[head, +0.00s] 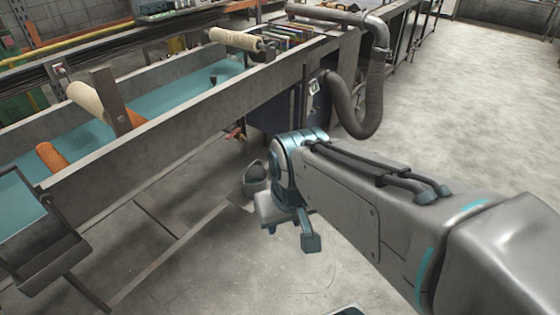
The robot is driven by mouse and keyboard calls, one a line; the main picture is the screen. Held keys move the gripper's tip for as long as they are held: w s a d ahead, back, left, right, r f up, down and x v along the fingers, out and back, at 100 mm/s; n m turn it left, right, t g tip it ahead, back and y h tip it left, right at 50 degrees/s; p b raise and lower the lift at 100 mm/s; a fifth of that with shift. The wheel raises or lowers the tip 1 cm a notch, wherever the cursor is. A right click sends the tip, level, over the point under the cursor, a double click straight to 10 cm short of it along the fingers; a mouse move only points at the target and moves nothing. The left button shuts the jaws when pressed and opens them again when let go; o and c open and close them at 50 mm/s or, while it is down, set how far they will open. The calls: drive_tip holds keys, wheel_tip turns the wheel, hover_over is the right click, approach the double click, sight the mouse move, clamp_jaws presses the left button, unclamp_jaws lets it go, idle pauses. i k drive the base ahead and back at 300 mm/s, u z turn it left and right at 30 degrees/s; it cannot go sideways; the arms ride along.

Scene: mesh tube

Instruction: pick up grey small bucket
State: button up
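A small grey bucket-like container (248,186) with a dark, rounded interior is low by the floor, under the edge of the long trough. It is just left of my arm's wrist, which may hide part of it. My gripper (290,236) hangs down in front of and to the right of the bucket. Its two teal fingertips show apart, with bare floor between them, and nothing shows in its grasp. The gripper appears to be clear of the bucket, but its exact distance from it cannot be told.
A long grey trough (185,128) with teal liquid and rollers runs along the left. A dark bracketed tray (45,265) stands at lower left. A thick grey hose (372,95) bends down behind my arm. Open concrete floor (470,110) lies to the right.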

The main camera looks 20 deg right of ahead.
sight(253, 177)
drive_tip(key=u, duration=0.25)
drive_tip(key=i, duration=1.85)
drive_tip(key=z, duration=0.95)
